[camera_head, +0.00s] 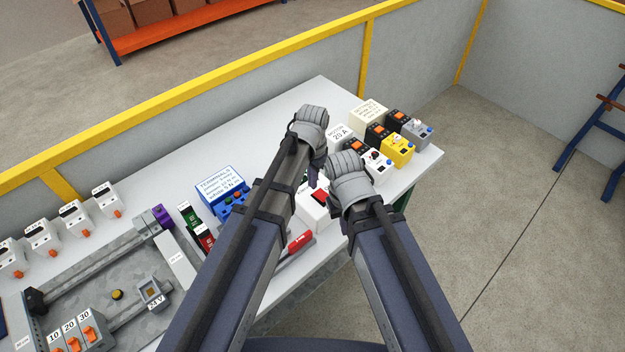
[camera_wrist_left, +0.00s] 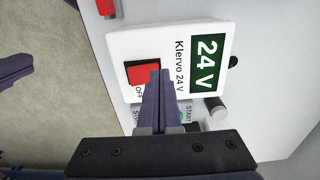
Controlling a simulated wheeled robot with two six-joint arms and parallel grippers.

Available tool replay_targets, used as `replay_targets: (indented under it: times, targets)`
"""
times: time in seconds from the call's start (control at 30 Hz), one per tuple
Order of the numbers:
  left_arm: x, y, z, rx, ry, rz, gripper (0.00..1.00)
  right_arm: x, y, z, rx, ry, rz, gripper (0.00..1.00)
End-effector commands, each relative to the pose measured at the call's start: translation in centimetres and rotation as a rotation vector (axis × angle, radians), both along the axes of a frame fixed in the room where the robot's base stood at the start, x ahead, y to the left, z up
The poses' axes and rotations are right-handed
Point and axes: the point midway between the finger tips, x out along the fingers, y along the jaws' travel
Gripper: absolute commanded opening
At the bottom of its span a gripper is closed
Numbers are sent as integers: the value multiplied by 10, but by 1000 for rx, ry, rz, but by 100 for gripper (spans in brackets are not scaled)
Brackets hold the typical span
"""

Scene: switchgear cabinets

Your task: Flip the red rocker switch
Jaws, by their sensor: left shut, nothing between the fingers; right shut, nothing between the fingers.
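The red rocker switch (camera_wrist_left: 142,73) is on a white box (camera_wrist_left: 125,48) with a green "24 V" display and the label "Klervo 24 V". "OFF" is printed beside the rocker. In the head view the box (camera_head: 311,212) and its red rocker (camera_head: 319,196) show between my two arms, partly covered. My left gripper (camera_wrist_left: 154,74) is shut and empty. In the left wrist view its fingertips overlap the rocker's edge; I cannot tell whether they touch it. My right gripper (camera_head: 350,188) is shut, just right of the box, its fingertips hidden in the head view.
A red-handled tool (camera_head: 299,241) lies near the table's front edge. Several small devices, including a yellow one (camera_head: 397,150), stand at the right. A blue terminals box (camera_head: 222,185) stands left of my left arm.

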Motion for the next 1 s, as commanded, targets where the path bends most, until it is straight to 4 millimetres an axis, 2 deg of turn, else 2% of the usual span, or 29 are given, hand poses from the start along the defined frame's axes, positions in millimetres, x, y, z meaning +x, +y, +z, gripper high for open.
replay_targets:
  times: [0.03,0.7,0.83,1.0]
  targets:
    - [1,0,10,0,0,1,0,0,0,10,0,0,-1,0]
    - [14,10,107,0,0,2,0,-1,0,107,2,2,-9,0]
    - [16,13,121,0,0,2,0,-1,0,121,2,3,-7,0]
    - [17,14,128,0,0,2,0,-1,0,128,2,3,-6,0]
